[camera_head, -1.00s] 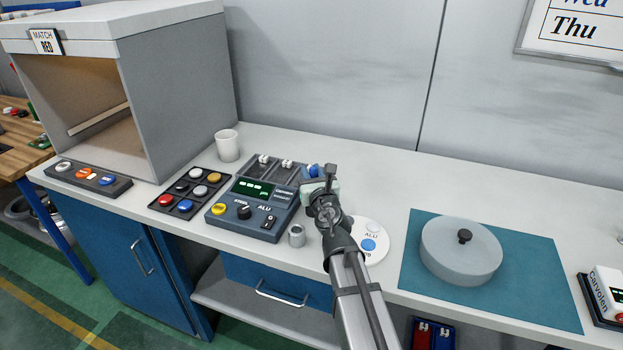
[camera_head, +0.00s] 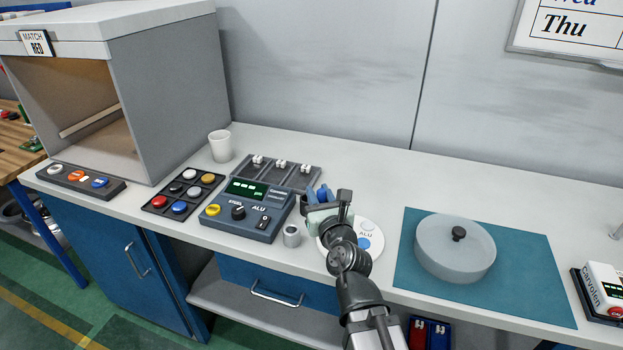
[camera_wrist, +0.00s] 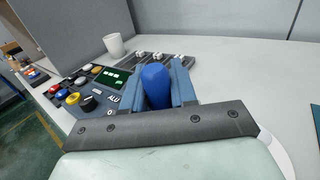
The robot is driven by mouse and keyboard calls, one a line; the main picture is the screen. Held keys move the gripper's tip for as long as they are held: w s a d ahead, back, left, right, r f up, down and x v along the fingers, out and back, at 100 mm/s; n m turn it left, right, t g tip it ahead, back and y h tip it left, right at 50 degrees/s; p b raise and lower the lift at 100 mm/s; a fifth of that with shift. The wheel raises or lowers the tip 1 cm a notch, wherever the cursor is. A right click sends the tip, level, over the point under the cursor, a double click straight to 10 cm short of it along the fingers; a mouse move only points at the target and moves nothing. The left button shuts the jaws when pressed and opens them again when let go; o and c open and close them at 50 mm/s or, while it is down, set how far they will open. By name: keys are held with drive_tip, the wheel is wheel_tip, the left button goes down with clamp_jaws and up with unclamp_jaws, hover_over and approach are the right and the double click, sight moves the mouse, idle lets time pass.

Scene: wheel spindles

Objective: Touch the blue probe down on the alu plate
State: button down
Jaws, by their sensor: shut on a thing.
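My gripper (camera_head: 317,194) is shut on the blue probe (camera_wrist: 156,86). In the wrist view the probe's rounded blue body stands between the two blue fingers; its lower end is hidden. Whether the probe touches anything is hidden.
The gauge box (camera_head: 249,208) with a STEEL/ALU dial stands left of the gripper, with a grey tray (camera_head: 283,172) behind it. A small metal cylinder (camera_head: 291,236) stands near the gauge's front right corner. A lidded round dish (camera_head: 455,250) sits on a teal mat (camera_head: 540,290) at right.

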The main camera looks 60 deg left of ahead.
drive_tip(key=s+d, duration=0.1)
drive_tip(key=d, duration=0.4)
drive_tip(key=w+m+t, duration=0.2)
drive_tip(key=w+t, duration=0.1)
drive_tip(key=w, duration=1.1)
drive_tip(key=shift+w+a+f+n+g, duration=0.15)
drive_tip(key=shift+a+f+n+g, duration=0.3)
drive_tip(key=shift+a+f, duration=0.35)
drive_tip(key=shift+w+a+f+n+g, duration=0.2)
drive_tip(key=shift+a+f+g, duration=0.4)
drive_tip(key=shift+f, duration=0.2)
drive_tip(key=shift+w+a+f+n+g, duration=0.15)
drive_tip(key=shift+a+f+n+g, duration=0.25)
drive_tip(key=shift+a+f, duration=0.4)
drive_tip(key=shift+f, duration=0.5)
drive_tip(key=shift+r, duration=0.1)
wheel_tip(320, 180, up, 7)
idle(1.1)
